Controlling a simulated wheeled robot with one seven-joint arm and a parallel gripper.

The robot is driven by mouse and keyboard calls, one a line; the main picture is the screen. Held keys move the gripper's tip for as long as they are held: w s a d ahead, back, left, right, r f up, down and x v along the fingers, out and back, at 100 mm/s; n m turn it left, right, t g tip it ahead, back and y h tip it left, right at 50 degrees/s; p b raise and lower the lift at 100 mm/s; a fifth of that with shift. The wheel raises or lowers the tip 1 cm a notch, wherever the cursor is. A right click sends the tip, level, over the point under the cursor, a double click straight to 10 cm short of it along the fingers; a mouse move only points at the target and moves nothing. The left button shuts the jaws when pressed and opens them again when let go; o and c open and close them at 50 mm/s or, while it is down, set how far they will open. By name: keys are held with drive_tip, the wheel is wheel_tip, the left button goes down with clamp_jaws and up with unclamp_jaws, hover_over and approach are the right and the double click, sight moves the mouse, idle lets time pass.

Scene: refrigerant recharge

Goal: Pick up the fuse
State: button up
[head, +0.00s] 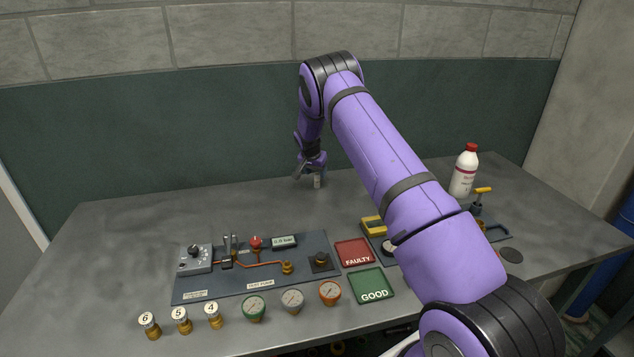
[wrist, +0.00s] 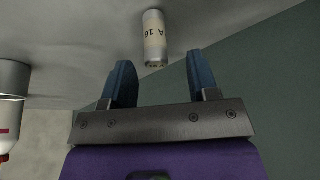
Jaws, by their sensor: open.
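The fuse (wrist: 154,38) is a small cylinder with a cream label marked "A 16" and silver-grey ends. In the wrist view it sits just beyond the two blue fingertips of my gripper (wrist: 165,72), between them in line but not gripped. In the head view the fuse (head: 317,182) stands on the bench near the back wall, and my gripper (head: 307,172) is right by it. My gripper is open and empty. Whether a finger touches the fuse cannot be told.
On the grey bench stand a gauge panel (head: 215,291), a red FAULTY tray (head: 354,245), a green GOOD tray (head: 357,286) and, at right, a white bottle (head: 462,178). The bench's back left is clear.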

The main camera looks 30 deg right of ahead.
sight(318, 175)
drive_tip(key=x, duration=0.4)
drive_tip(key=shift+s+f, duration=0.2)
drive_tip(key=shift+f, duration=0.15)
drive_tip(key=shift+c, duration=0.4)
drive_tip(key=c, duration=0.9)
drive_tip(key=shift+r, duration=0.15)
drive_tip(key=shift+r, duration=0.6)
wheel_tip(318, 175, up, 2)
drive_tip(key=shift+r, duration=0.15)
drive_tip(key=s+a, duration=0.3)
drive_tip(key=s, duration=0.1)
drive_tip(key=s+a+r, duration=0.1)
drive_tip(key=s+a, duration=0.2)
drive_tip(key=a, duration=0.1)
drive_tip(key=s+a, duration=0.4)
drive_tip(key=shift+s+r, duration=0.15)
drive_tip(key=shift+s, duration=0.15)
